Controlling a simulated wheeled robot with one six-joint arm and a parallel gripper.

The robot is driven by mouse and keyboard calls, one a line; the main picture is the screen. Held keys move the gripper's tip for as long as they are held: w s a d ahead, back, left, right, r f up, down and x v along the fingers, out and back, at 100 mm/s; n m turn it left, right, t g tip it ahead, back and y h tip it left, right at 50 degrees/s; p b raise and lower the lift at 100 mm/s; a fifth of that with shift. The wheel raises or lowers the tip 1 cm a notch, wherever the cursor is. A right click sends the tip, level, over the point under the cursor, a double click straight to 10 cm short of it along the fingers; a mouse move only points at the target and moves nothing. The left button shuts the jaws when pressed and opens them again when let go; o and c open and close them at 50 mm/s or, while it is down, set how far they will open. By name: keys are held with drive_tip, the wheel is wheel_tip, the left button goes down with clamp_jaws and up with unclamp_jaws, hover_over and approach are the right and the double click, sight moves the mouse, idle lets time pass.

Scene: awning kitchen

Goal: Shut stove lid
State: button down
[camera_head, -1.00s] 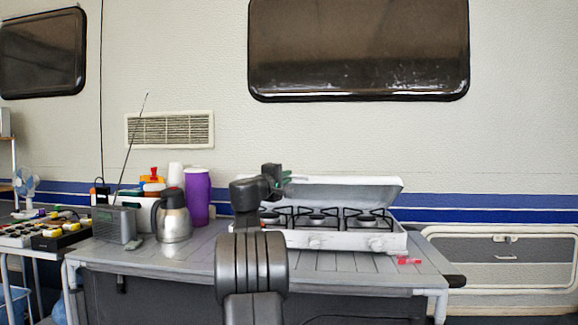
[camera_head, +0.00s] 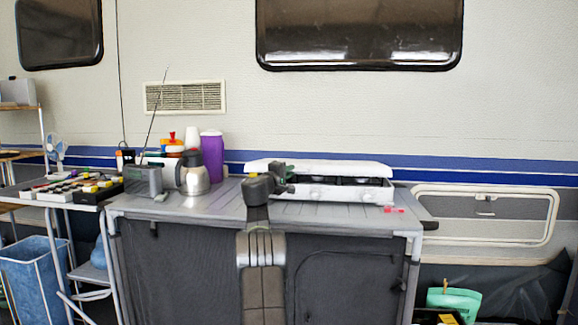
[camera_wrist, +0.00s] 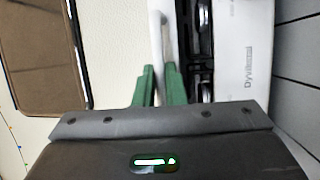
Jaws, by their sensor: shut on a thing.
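The white camping stove (camera_head: 345,189) stands on the table, with its lid (camera_head: 335,168) lowered close over it. A dark gap with parts of the burners still shows between lid and body along the front. My gripper (camera_head: 289,174) is at the stove's left side, its jaws shut on the lid's edge. In the wrist view, my gripper's green fingers (camera_wrist: 159,76) are on either side of the white lid edge (camera_wrist: 160,30). The stove body (camera_wrist: 235,60), with lettering on its front, and black burner grates (camera_wrist: 198,40) show to their right.
A steel jug (camera_head: 193,175), a purple container (camera_head: 212,157) and a grey radio (camera_head: 144,181) with a raised antenna stand left of the stove. Small red items (camera_head: 394,210) lie near the table's right end. The table (camera_head: 225,209) is clear in front of the stove.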

drive_tip(key=shift+w+f, duration=0.15)
drive_tip(key=shift+f, duration=0.5)
drive_tip(key=c, duration=1.8)
unclamp_jaws()
drive_tip(key=b+v, duration=0.2)
drive_tip(key=v, duration=1.1)
drive_tip(key=shift+s+a+r+b, duration=0.15)
drive_tip(key=shift+s+a+b, duration=0.1)
drive_tip(key=shift+s+b, duration=0.1)
